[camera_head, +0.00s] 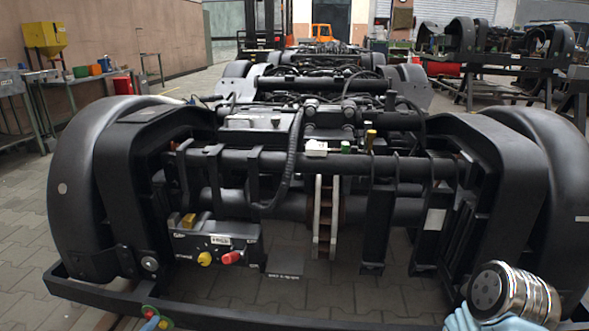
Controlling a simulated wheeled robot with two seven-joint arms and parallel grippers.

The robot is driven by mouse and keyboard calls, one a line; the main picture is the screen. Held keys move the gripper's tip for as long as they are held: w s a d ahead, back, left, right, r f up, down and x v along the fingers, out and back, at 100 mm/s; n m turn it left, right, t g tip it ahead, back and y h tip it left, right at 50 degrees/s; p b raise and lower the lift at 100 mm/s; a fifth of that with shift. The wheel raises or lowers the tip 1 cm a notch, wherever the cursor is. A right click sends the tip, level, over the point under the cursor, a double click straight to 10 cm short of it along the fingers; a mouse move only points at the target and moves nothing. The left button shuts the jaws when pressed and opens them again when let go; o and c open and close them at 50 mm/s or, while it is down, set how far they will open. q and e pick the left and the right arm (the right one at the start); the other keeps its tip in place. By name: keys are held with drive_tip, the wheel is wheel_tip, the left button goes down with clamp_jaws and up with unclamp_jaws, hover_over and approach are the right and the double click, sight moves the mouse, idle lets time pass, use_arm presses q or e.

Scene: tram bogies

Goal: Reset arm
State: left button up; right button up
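A large black tram bogie (300,160) fills the middle of the head view. Curved wheel covers stand at its left and right ends, and a low black frame bar runs along its front. A dark box with a yellow and a red cap (215,245) is mounted low on its front left. At the bottom right, a metal cylinder beside light blue material shows in front of the bogie; it may be part of my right arm. No gripper fingers are visible on either side. Whether either gripper holds anything cannot be seen.
Workbenches with small coloured bins (95,69) and a yellow hopper (45,38) stand along the left wall. More bogie parts on stands (500,58) are at the back right. A small green and blue item (155,319) shows at the bottom left edge. Paved floor is clear at the left.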

use_arm(q)
drive_tip(key=w+d+f+m+g+y, duration=0.1)
drive_tip(key=d+f+m+g, duration=0.35)
drive_tip(key=d, duration=0.55)
drive_tip(key=s+d+f+m+g, duration=0.3)
drive_tip(key=s+d+m+g, duration=0.1)
drive_tip(key=s+d+m, duration=0.15)
drive_tip(key=s+d+f+m+g, duration=0.4)
drive_tip(key=s+d+g, duration=0.1)
drive_tip(key=s+d, duration=0.2)
drive_tip(key=s+d+m+g+y, duration=0.1)
drive_tip(key=s+d+m+g, duration=0.3)
drive_tip(key=s, duration=0.5)
wheel_tip(320, 180, up, 15)
drive_tip(key=p, duration=1.5)
drive_tip(key=shift+s+d+r, duration=0.15)
drive_tip(key=shift+s+r, duration=0.05)
drive_tip(key=shift+s, duration=0.25)
